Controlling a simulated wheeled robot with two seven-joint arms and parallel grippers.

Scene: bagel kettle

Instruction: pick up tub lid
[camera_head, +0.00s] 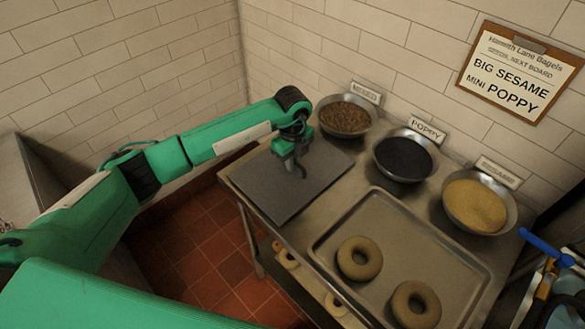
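A flat, dark grey square panel (265,190) lies at the left end of the metal table; it looks like the tub lid, with no tub visible under it. My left gripper (293,167) points down over the panel's upper right part, close to its surface. A small dark piece shows at the fingertips, perhaps a handle or a finger. I cannot tell whether the fingers are open or shut on it. My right gripper is not in view.
Bowls of mixed topping (345,117), poppy (405,156) and sesame (475,206) line the wall. A metal tray (400,236) holds two bagels (359,258). A blue-handled object (546,247) is at far right. A sign (518,73) hangs above.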

